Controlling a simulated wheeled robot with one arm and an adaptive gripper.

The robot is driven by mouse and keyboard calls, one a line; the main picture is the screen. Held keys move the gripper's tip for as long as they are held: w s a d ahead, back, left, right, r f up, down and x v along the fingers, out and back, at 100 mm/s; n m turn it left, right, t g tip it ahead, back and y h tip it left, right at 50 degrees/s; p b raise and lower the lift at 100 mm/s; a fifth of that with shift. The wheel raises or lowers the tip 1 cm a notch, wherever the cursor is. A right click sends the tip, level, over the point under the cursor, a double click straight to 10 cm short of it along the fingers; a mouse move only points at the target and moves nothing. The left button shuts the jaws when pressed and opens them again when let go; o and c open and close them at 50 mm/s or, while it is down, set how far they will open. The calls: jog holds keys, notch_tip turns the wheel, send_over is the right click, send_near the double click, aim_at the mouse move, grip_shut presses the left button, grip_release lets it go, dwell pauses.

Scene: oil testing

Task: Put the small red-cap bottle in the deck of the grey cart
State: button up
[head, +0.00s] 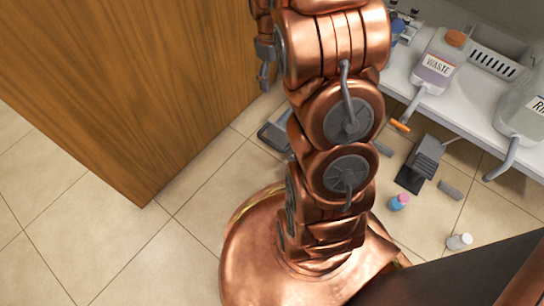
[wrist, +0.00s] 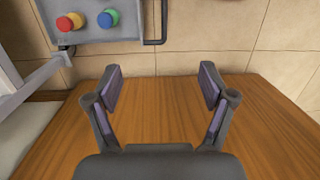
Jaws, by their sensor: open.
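My gripper (wrist: 160,82) is open and empty in the wrist view, above a brown wooden surface. A grey panel or deck (wrist: 130,30) with a dark handle lies beyond the fingers at the upper left; I cannot tell whether it is the grey cart. On it are a round red-topped thing with a yellow base (wrist: 68,22) and a blue-topped one with a green base (wrist: 107,19); I cannot tell whether these are bottles or knobs. No small red-cap bottle is clearly identifiable. In the head view, my arm hides the middle.
A wooden cabinet (head: 140,80) stands at the left. A white bench (head: 455,100) at the right holds a waste bottle (head: 437,65) and a rinse bottle (head: 520,110). A pink-and-blue container (head: 399,202) and a white one (head: 459,241) are low at the right. Tiled floor at lower left is clear.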

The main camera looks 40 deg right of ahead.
jog(key=s+a+r+m, duration=0.1)
jog(key=s+a+r, duration=0.3)
jog(key=s+a, duration=0.5)
jog(key=s+a+r+m+g, duration=0.1)
jog(key=s+a+r, duration=0.3)
jog(key=s+a, duration=0.5)
jog(key=s+m, duration=0.1)
jog(key=s, duration=0.6)
jog(key=shift+a+r+m, duration=0.3)
jog(key=shift+a+r, duration=0.1)
notch_tip(320, 180, up, 44)
jog(key=s+p, duration=0.1)
jog(key=p, duration=4.1)
jog(key=shift+r+t, duration=0.15)
jog(key=shift+t, duration=0.25)
jog(key=shift+d, duration=0.1)
